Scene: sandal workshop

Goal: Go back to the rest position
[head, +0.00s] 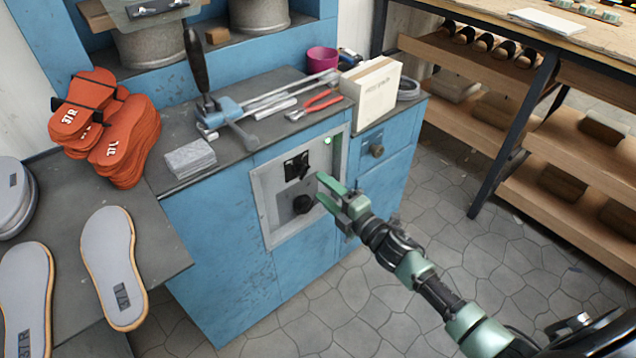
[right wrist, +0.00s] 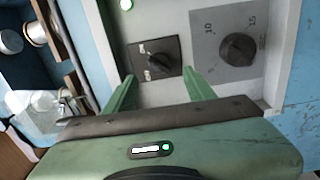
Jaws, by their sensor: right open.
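My right gripper (head: 334,196) reaches in from the lower right in the head view, in front of the grey control panel (head: 264,207) on the blue cabinet. In the right wrist view its two green fingers (right wrist: 160,88) are spread apart with nothing between them. The black rotary switch (right wrist: 157,58) shows just beyond the gap between the fingertips, and the black dial (right wrist: 238,48) is to its right. A green light glows on the panel (head: 328,141). I cannot tell how far the fingertips are from the panel. My left gripper is not in view.
The blue cabinet's dark top holds a clamp tool (head: 228,112), red-handled pliers (head: 315,105), a pale box (head: 371,93) and a magenta cup (head: 321,60). Orange soles (head: 126,140) and grey insoles (head: 113,265) lie at left. A wooden shelf unit (head: 570,208) stands right. Stone floor between is clear.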

